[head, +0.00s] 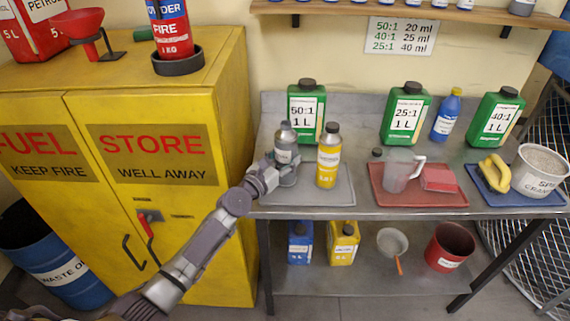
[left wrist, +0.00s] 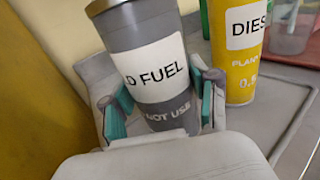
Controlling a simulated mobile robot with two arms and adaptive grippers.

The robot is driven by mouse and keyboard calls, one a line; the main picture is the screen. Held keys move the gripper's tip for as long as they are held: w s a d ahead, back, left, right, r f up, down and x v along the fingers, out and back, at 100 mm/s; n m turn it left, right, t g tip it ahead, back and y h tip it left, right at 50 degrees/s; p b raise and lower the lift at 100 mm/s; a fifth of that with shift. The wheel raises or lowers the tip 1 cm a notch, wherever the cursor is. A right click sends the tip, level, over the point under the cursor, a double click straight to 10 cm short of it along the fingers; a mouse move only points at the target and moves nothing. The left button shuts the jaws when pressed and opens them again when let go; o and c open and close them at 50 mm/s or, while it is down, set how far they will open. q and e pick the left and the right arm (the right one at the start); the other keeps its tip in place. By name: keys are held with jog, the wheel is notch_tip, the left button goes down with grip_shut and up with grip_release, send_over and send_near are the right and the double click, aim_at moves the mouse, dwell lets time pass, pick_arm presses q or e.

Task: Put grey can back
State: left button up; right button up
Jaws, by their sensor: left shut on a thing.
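The grey can (head: 287,155) stands upright at the left end of the grey tray (head: 335,198) on the metal bench. Whether its base touches the tray I cannot tell. My left gripper (head: 275,170) is shut around its body from the left front. In the left wrist view the grey can (left wrist: 152,40) sits between the teal finger pads of the gripper (left wrist: 162,105), its white label reading "D FUEL" with "NOT USE" below. A yellow bottle (head: 328,158) stands just right of the can, apart from it; it also shows in the left wrist view (left wrist: 240,55).
The yellow fuel cabinet (head: 170,215) borders the bench on the left, close to my arm. A green 50:1 jug (head: 306,108) stands behind the can. A red tray (head: 415,200) with a clear jug (head: 398,172) lies to the right. Bare bench shows between the trays.

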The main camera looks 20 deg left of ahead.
pick_arm(q)
jog(key=o, duration=1.3)
jog(key=shift+f, duration=0.25)
jog(key=shift+c, duration=0.2)
